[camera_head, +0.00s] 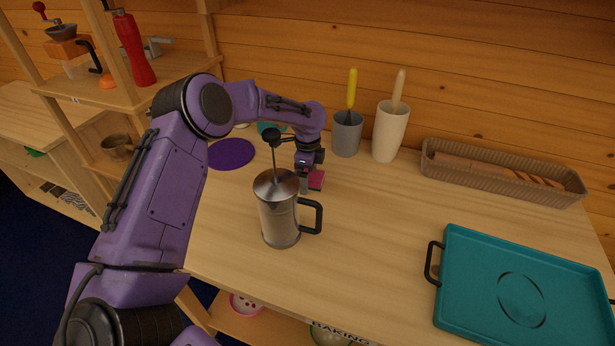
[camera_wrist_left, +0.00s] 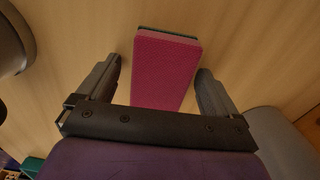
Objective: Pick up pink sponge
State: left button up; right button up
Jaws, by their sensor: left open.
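The pink sponge (camera_head: 317,180) lies on the wooden counter behind the French press, partly hidden by my left gripper in the head view. In the left wrist view the pink sponge (camera_wrist_left: 166,72) shows as a pink block with a dark green far edge. My left gripper (camera_head: 306,184) points down at it. In the left wrist view the open fingers of my left gripper (camera_wrist_left: 158,82) stand on either side of the sponge's near part, with a gap at each side. My right gripper is not in view.
A metal French press (camera_head: 279,212) stands close in front of my left gripper. A grey cup (camera_head: 346,137) and a cream cup (camera_head: 388,138) with utensils stand behind. A purple mat (camera_head: 231,153) lies left. A teal tray (camera_head: 460,285) and a brown basket (camera_head: 440,165) are right.

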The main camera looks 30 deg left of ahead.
pick_arm(q)
jog(key=shift+s, duration=0.1)
jog(key=shift+c, duration=0.6)
jog(key=shift+d, duration=0.15)
jog(key=c, duration=0.9)
jog(key=shift+w+r, duration=0.2)
jog(key=shift+r, duration=0.2)
notch_tip(320, 180, up, 9)
jog(key=shift+r+b, duration=0.1)
jog(key=shift+b, duration=0.65)
